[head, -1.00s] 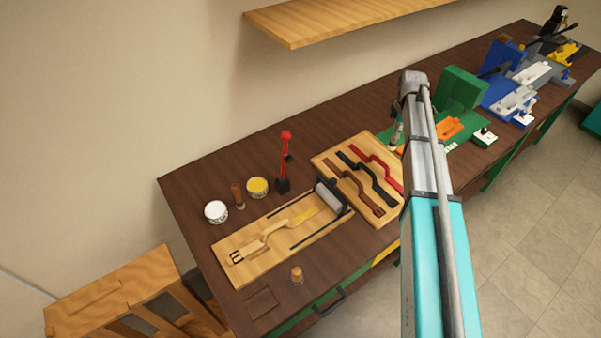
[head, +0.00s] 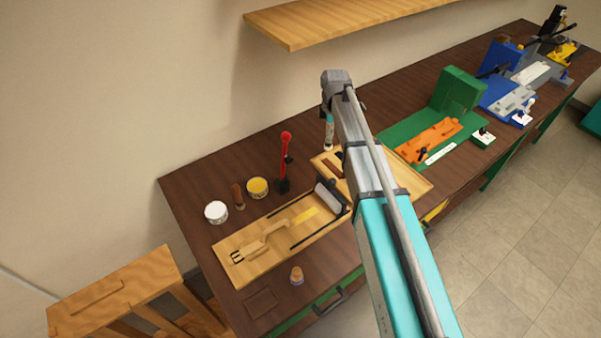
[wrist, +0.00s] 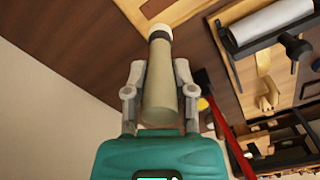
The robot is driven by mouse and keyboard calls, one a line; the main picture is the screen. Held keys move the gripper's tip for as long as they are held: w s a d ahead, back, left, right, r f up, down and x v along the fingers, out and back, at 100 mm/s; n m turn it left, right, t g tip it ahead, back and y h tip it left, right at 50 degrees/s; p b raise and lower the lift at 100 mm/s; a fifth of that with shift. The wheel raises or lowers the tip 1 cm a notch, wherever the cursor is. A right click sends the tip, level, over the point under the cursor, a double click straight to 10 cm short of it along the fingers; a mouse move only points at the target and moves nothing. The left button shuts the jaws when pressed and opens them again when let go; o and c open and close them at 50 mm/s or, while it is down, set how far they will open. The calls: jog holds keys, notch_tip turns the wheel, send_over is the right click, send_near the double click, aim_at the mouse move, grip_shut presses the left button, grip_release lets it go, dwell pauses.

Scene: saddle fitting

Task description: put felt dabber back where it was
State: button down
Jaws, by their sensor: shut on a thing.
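My gripper (wrist: 160,85) is shut on the felt dabber (wrist: 164,92), an olive-tan cylinder with a dark band and a white end. The white end points away from my gripper. In the head view my gripper (head: 329,122) hangs over the bench behind the light wooden tray of straps, and the held dabber (head: 329,134) is small there. My arm covers much of that tray (head: 420,183). I cannot tell whether the dabber's end touches anything.
Left of my gripper stand a red-handled tool (head: 285,160), a yellow-topped tin (head: 257,187), a brown-handled tool (head: 238,196) and a white tin (head: 216,211). A board (head: 225,245) holds a strap and roller. A shelf (head: 330,25) overhangs the back.

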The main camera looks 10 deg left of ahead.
jog(key=s+a, duration=0.5)
jog(key=a, duration=0.4)
jog(key=shift+a+r+n, duration=0.25)
jog(key=shift+a+n, duration=0.15)
jog(key=shift+s+f, duration=0.1)
jog(key=shift+f, duration=0.05)
notch_tip(320, 180, down, 6)
jog(key=b, duration=0.6)
jog(key=shift+f, duration=0.1)
jog(key=shift+f+b, duration=1.8)
jog(key=shift+b, duration=0.05)
jog(key=shift+f, duration=0.15)
jog(key=shift+c, duration=2.2)
grip_release()
jog(key=shift+r, duration=0.25)
notch_tip(320, 180, up, 12)
jog(key=p, duration=1.2)
